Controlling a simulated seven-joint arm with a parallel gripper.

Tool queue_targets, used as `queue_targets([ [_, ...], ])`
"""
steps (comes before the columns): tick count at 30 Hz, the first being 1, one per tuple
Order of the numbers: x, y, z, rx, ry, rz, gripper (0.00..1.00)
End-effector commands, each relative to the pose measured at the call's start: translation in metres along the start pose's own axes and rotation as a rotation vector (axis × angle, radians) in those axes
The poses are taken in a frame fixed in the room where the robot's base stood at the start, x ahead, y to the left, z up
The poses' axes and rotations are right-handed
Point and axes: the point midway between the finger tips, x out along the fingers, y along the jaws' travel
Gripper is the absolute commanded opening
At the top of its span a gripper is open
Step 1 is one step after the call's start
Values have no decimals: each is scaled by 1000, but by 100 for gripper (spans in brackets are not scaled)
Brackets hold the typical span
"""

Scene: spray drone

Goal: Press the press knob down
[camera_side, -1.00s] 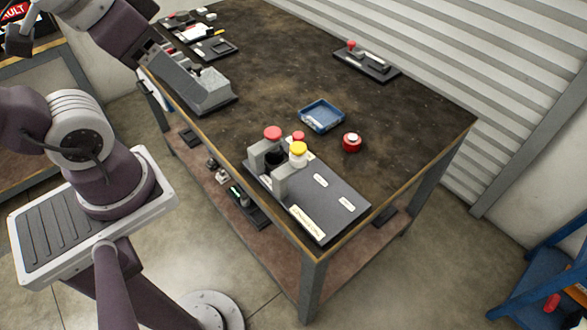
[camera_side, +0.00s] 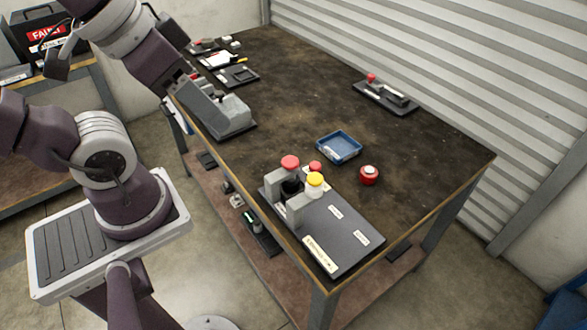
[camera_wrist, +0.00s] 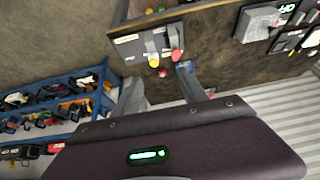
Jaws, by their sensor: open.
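A grey panel (camera_side: 335,237) with white labels lies at the near corner of the table. At its far left end stand a red round knob (camera_side: 290,162) by a grey bracket, a smaller red knob (camera_side: 315,167) and a yellow knob (camera_side: 315,180). I cannot tell from markings which is the press knob. The wrist view shows a yellow knob (camera_wrist: 153,62) and a red knob (camera_wrist: 177,55) on the panel. My gripper (camera_wrist: 162,85) is open and empty in the wrist view, apart from the knobs. Its fingers are not clear in the side view.
A blue tray (camera_side: 339,148) and a separate red button (camera_side: 369,175) stand beyond the panel. A grey block fixture (camera_side: 220,112) is at the left table edge. A board with a red-topped lever (camera_side: 386,97) is at the back right. The table's middle is clear.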

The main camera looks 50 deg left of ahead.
Motion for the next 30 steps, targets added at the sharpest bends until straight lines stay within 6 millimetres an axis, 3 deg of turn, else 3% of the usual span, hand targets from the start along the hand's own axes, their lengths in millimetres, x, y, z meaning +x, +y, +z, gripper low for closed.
queue_targets([
  [14,0,0,0,0,0,0,50],
  [17,0,0,-2,0,-5,-1,34],
  [20,5,-3,-15,-1,-46,-6,15],
  [22,15,-6,-34,0,-104,-11,1],
  [26,50,-19,-75,1,-235,-18,0],
  [30,101,-35,-105,0,-362,-14,0],
])
